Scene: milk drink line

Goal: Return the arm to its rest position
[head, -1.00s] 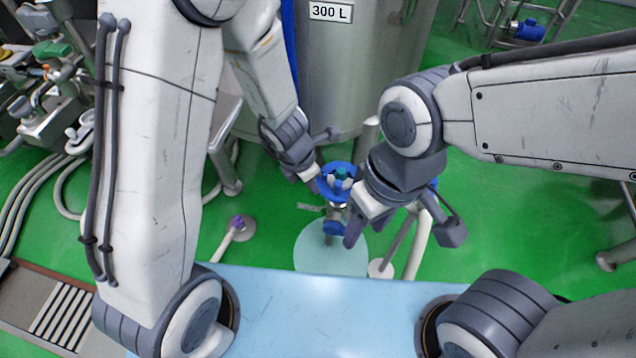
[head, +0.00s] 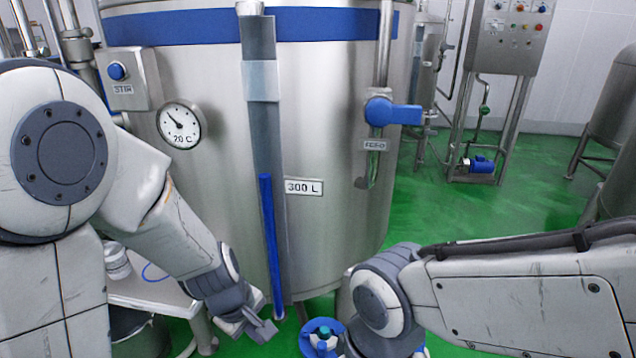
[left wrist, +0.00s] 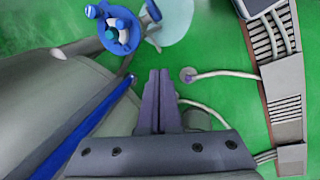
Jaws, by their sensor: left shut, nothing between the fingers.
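My left gripper (head: 262,330) hangs low in front of the tank, left of the blue round valve part (head: 322,330). A gap shows between them. In the left wrist view the left gripper (left wrist: 160,82) has its two fingers together with nothing between them. The blue valve part (left wrist: 118,30) with teal and white pieces inside shows at the upper left there, apart from the fingers. My right arm comes in from the right in the head view; its wrist is beside the valve part. The right gripper's fingers are below the picture edge.
A steel tank (head: 330,235) marked 300 L stands close ahead, with a dial (head: 179,125), a STIR button box (head: 125,78) and a blue-handled valve (head: 392,112). A white table (head: 150,290) is at left. Green floor (head: 480,220) is open at right.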

